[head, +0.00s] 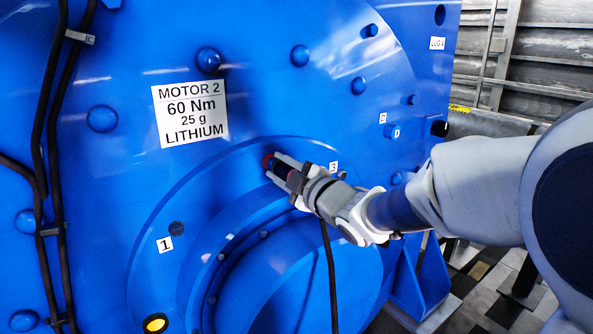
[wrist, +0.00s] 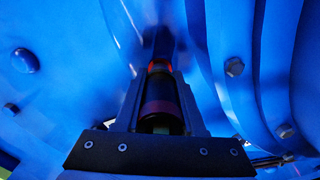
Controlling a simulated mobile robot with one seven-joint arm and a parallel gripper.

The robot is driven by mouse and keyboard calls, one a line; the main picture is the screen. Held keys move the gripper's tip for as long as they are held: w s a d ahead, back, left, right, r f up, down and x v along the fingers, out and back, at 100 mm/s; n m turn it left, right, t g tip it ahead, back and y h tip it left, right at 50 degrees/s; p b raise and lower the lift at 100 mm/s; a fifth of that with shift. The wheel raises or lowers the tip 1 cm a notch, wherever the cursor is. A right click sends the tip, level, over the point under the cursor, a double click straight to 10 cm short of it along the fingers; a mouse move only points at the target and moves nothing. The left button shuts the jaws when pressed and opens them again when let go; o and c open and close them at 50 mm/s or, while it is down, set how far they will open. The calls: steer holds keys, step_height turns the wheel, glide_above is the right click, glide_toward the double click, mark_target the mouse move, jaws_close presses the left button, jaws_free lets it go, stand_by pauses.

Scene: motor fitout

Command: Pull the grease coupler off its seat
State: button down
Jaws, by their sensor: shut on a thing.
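The grease coupler is a dark cylinder (wrist: 161,97) in the middle of the wrist view, with a red band near its far end. In the head view its red end (head: 267,160) shows at the blue motor face (head: 240,190), near the upper edge of the raised round cover. My gripper (head: 281,169) is shut on the coupler, with one finger on each side in the wrist view. The far end reaches the blue surface, and I cannot tell whether it touches a seat there. A black hose (head: 331,280) hangs down below my gripper.
A white label (head: 190,113) reads MOTOR 2, 60 Nm, 25 g, LITHIUM. Number tags 1 (head: 165,244) and 3 (head: 333,167) mark the face. A yellow-centred fitting (head: 155,323) sits low left. Black cables (head: 53,130) run down the left. Bolt heads stick out around.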

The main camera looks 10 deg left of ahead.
steer(key=shift+b+v, duration=0.85)
steer(key=shift+v, duration=2.15)
steer(key=shift+s+d, duration=0.1)
steer(key=shift+d, duration=0.05)
steer(key=shift+v, duration=1.2)
steer(key=b+v, duration=0.2)
steer(key=v, duration=1.7)
steer(key=shift+d, duration=0.2)
